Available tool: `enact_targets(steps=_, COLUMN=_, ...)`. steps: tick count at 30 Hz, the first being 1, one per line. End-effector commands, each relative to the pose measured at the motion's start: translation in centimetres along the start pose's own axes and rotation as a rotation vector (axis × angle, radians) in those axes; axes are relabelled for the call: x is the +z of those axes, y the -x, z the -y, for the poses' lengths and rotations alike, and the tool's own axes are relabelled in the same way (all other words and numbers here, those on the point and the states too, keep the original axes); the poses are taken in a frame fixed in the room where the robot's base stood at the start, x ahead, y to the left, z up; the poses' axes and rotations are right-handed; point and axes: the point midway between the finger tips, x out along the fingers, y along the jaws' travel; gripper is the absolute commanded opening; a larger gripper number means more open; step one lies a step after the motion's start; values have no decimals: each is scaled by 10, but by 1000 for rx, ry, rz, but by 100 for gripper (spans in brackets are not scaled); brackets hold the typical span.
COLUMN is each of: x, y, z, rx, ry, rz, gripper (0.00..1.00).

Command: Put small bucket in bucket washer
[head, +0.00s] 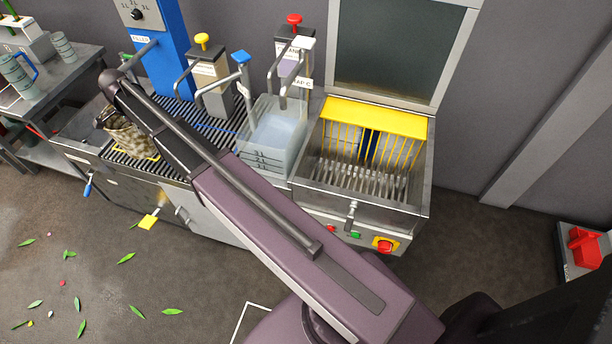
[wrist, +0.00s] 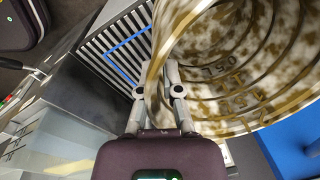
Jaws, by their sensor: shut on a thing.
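The small bucket is coated in brown dirt. It fills the upper right of the wrist view (wrist: 240,70), its open mouth partly facing the camera. In the head view the bucket (head: 128,135) is at the left end of the slatted counter, partly covered by my arm. My gripper (wrist: 170,82) is shut on the bucket's rim wall. I cannot tell whether the bucket touches the slats. The bucket washer (head: 422,190) stands right of the counter with its lid (head: 400,50) raised. A yellow grille (head: 375,118) stands inside it above metal prongs, and no bucket shows there.
Stacked clear containers (head: 275,130) stand between the counter and the washer. A blue filler column (head: 168,60) rises behind the bucket. Leaves litter the floor.

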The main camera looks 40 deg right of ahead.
Motion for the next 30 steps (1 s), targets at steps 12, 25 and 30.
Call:
enact_targets(steps=12, x=0, y=72, z=8, rx=0, ry=0, rz=0, gripper=0)
enact_targets(steps=25, x=0, y=137, z=14, rx=0, ry=0, rz=0, gripper=0)
enact_targets(steps=30, x=0, y=161, z=17, rx=0, ry=0, rz=0, gripper=0)
